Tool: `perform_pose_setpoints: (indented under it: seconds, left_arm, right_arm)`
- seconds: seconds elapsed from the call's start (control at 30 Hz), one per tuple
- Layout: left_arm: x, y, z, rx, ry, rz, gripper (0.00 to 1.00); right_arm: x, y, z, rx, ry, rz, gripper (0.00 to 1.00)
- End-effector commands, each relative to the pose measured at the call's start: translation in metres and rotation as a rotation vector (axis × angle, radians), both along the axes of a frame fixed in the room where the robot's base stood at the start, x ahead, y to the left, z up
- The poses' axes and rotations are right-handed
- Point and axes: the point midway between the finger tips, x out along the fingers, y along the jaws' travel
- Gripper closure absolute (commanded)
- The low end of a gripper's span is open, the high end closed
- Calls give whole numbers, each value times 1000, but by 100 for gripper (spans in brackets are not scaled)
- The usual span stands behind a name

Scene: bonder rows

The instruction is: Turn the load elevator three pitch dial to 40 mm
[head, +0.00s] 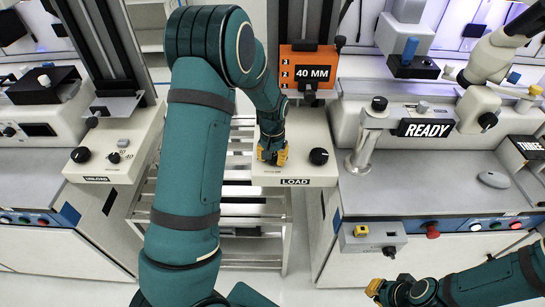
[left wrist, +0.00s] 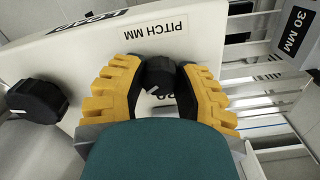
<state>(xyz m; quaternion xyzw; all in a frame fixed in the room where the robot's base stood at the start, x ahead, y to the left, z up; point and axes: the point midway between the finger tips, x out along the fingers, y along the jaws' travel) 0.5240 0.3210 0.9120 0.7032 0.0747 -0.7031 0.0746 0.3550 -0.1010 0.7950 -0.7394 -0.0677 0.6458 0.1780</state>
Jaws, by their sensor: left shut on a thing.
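My left gripper (head: 273,157) is at the left part of the cream LOAD panel (head: 327,180), fingers pointing down. In the left wrist view, its yellow fingers (left wrist: 160,88) are shut around a small black dial (left wrist: 158,72), touching both sides. A "PITCH MM" label (left wrist: 160,38) sits beside the dial. The dial's pointer and most of its scale are hidden by the fingers. An orange plate (head: 302,57) above the panel carries a black "40 MM" sign (head: 312,76). My right gripper (head: 375,289) is at the bottom, away from the panel; its opening is unclear.
A larger black knob (head: 319,156) is right of the held dial; it also shows in the left wrist view (left wrist: 38,100). The UNLOAD panel (head: 128,146) with its own knobs is at left. A bench with a READY sign (head: 427,129) is at right.

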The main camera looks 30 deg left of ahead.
Motion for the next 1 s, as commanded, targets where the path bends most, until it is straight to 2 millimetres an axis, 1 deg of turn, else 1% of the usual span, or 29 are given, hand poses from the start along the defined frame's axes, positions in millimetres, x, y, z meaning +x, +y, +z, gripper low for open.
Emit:
perform_pose_setpoints:
  seconds: [0.2,0.57,0.6,0.67,0.7,1.0]
  left_arm:
    - [0,0,0,0,-1,-32,100]
    - [0,0,0,0,-1,-36,100]
    - [0,0,0,0,-1,-35,63]
    - [0,0,0,0,-1,-35,42]
    - [0,0,0,0,-1,-35,34]
    - [0,0,1,0,-1,-35,34]
  right_arm:
    - [0,0,0,0,1,0,100]
    - [0,0,0,0,1,0,100]
    - [0,0,0,0,0,0,100]
    - [0,0,0,0,0,0,100]
    - [0,0,0,0,0,0,100]
    - [0,0,0,0,0,0,100]
